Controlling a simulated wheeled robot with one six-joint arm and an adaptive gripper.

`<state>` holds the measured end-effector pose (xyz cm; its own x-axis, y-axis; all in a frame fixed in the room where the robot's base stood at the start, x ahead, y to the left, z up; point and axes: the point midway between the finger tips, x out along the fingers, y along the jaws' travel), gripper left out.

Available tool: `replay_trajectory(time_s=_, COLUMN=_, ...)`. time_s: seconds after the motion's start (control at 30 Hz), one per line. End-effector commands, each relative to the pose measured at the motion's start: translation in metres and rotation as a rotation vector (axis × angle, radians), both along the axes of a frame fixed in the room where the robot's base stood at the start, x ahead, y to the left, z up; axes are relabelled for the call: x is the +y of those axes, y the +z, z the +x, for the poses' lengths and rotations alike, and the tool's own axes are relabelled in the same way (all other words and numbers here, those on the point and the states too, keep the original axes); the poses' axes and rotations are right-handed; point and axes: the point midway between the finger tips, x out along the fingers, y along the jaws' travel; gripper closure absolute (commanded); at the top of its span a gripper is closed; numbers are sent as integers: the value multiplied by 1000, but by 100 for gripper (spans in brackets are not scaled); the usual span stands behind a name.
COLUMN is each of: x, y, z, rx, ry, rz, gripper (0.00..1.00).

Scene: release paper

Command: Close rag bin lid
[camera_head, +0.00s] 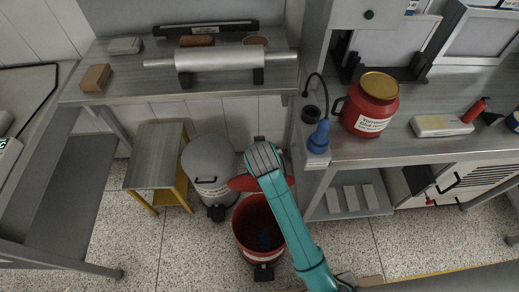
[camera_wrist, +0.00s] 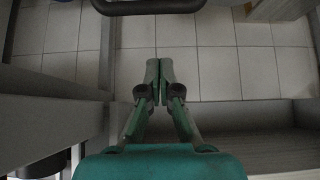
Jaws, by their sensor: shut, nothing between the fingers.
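The rag bin appears to be the red bin (camera_head: 244,232) on the floor, with a label and a pedal at its front. Its mouth is open and dark inside, with something blue at the bottom. The red lid (camera_head: 240,183) stands raised at the back of the bin, partly hidden by my teal arm. In the wrist view my gripper (camera_wrist: 159,82) is shut and empty. Its fingers are hidden in the head view, so I cannot tell whether they touch the lid.
A grey lidded bin (camera_head: 208,160) and a yellow-legged stool (camera_head: 158,155) stand to the left. The right worktop (camera_head: 335,145) holds a red drum (camera_head: 370,105) and a blue bottle (camera_head: 319,137). Speckled floor is clear in front.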

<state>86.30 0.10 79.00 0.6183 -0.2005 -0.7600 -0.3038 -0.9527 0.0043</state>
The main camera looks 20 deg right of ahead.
Motion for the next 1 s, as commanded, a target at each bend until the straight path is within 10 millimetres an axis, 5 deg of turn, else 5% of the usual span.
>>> replay_trajectory(time_s=0.2, x=-7, y=-25, z=18, rx=2, ry=-1, rz=0, gripper=100)
replay_trajectory(time_s=0.5, x=4, y=-35, z=-13, rx=0, ry=1, rz=-1, gripper=100)
replay_trajectory(time_s=1.0, x=5, y=-37, z=-18, rx=-2, ry=0, rz=-1, gripper=100)
